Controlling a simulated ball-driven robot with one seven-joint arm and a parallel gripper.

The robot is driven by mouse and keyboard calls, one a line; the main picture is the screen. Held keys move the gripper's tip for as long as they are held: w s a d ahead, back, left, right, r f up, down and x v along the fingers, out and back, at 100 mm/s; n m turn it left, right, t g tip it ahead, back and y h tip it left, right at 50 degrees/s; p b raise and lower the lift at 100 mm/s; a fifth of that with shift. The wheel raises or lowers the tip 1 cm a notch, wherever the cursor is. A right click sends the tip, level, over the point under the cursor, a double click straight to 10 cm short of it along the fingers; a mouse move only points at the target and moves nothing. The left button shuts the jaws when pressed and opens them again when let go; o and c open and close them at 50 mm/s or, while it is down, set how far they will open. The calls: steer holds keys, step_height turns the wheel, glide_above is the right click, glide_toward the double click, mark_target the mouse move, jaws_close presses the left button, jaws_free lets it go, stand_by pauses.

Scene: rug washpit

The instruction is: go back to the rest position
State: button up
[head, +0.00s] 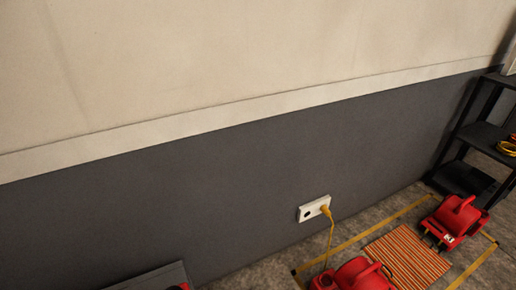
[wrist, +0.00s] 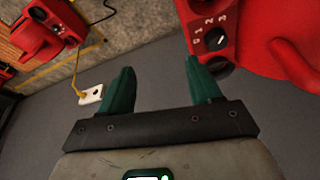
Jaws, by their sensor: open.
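My gripper (wrist: 158,75) is open in the wrist view, its two dark green fingers wide apart with nothing between them. A red blower (wrist: 295,40) is close at the upper right. Its control panel bears a dark knob (wrist: 215,39) with the marks 0, 1, 2, 3. The right fingertip is just below the panel in the picture; I cannot tell whether it touches. The gripper does not show in the head view.
A white wall socket (head: 309,209) holds a yellow plug and cord (head: 329,236). Red blowers (head: 455,222) (head: 352,276) stand by a striped rug (head: 408,256) inside yellow floor tape. A black shelf (head: 484,135) stands at the right.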

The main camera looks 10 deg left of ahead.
steer(key=s+d+m+g+p, duration=0.1)
steer(key=s+d+m+p, duration=0.15)
steer(key=d, duration=2.15)
steer(key=s+d+r+m, duration=0.1)
steer(key=s+d+r, duration=0.1)
steer(key=s+d, duration=0.4)
steer(key=s+d+r+g+h, duration=0.1)
steer(key=s+d+r, duration=0.2)
steer(key=s+d, duration=0.4)
steer(key=d, duration=0.3)
steer(key=shift+d+m, duration=0.2)
steer(key=shift+m, duration=0.15)
